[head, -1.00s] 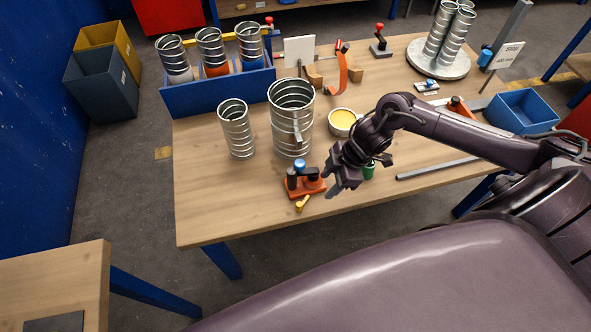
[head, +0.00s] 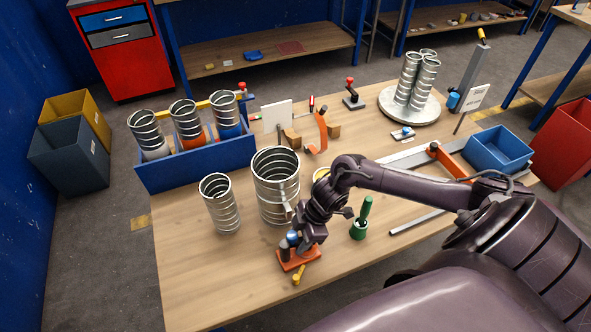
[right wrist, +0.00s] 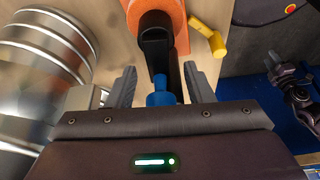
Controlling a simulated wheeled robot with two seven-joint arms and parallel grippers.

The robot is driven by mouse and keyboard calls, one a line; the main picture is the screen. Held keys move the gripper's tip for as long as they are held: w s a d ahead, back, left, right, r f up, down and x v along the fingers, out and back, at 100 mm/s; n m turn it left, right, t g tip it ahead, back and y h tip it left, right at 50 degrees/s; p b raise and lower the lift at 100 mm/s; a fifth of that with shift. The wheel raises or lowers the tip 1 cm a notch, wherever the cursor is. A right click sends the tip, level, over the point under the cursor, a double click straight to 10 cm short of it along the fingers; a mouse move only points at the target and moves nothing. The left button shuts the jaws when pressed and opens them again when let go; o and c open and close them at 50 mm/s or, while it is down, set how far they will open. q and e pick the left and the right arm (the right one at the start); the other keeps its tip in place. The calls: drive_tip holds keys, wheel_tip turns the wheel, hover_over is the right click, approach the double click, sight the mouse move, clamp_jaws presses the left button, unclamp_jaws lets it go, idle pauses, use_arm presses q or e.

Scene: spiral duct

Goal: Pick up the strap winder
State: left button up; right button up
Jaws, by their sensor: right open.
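The strap winder (head: 297,260) stands on the near part of the wooden table. It has an orange base, dark posts, a blue knob and a yellow handle. My right gripper (head: 300,243) is just over it, partly hiding its posts. In the right wrist view, the open right gripper (right wrist: 160,88) has one finger on each side of the strap winder's (right wrist: 181,22) dark and blue upper parts. No grip on it shows. A dark jointed part, apparently my left gripper (right wrist: 275,62), shows small at that view's right edge; its jaws are unclear.
A wide metal duct (head: 275,190) and a narrower one (head: 220,205) stand close behind and left of the winder. The table's front left is clear.

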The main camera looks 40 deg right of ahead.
drive_tip(key=x, duration=0.2)
drive_tip(key=shift+a+f, duration=0.1)
drive_tip(key=shift+f, duration=0.15)
clamp_jaws()
drive_tip(key=shift+w+r, duration=0.1)
drive_tip(key=shift+w, duration=0.05)
idle(1.1)
